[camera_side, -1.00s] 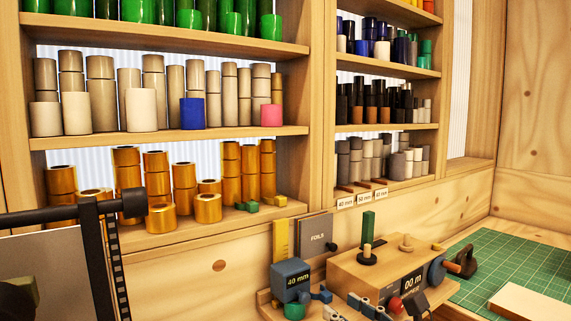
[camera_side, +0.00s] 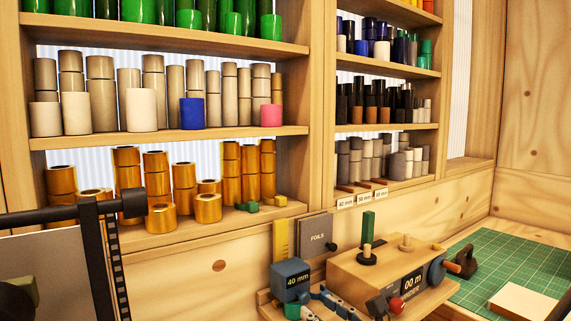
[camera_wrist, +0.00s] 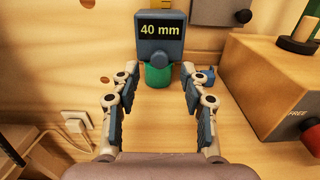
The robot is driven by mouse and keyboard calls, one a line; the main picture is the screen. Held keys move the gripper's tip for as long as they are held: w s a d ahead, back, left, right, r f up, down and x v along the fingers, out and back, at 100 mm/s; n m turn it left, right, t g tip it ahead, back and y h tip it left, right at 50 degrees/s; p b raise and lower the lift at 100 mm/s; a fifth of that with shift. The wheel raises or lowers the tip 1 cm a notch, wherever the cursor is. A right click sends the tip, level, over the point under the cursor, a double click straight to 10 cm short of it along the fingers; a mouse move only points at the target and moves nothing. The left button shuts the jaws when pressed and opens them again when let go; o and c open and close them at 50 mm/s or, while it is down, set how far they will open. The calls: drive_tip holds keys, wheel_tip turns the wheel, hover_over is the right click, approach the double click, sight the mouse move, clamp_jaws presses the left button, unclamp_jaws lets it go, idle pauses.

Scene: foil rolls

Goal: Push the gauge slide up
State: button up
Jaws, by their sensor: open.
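The gauge is a blue-grey block (camera_side: 291,280) reading "40 mm", at the bottom centre of the side view, in front of a yellow scale (camera_side: 281,240). In the wrist view the gauge block (camera_wrist: 161,30) is at the top centre, with a round knob on its lower part. A green cylinder (camera_wrist: 158,76) is directly below it; I cannot tell whether they touch. My gripper (camera_wrist: 155,82) is open and empty, its fingers on either side of the space in front of the green cylinder. In the side view my gripper (camera_side: 322,299) is low, just right of the gauge.
A wooden box (camera_side: 375,275) with a red knob and lettering stands to the right. Shelves of foil rolls (camera_side: 208,208) stand at the back. A green mat (camera_side: 515,262) is at right.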

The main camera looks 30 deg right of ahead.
sight(307, 298)
drive_tip(key=shift+w, duration=2.3)
drive_tip(key=shift+r, duration=0.1)
clamp_jaws()
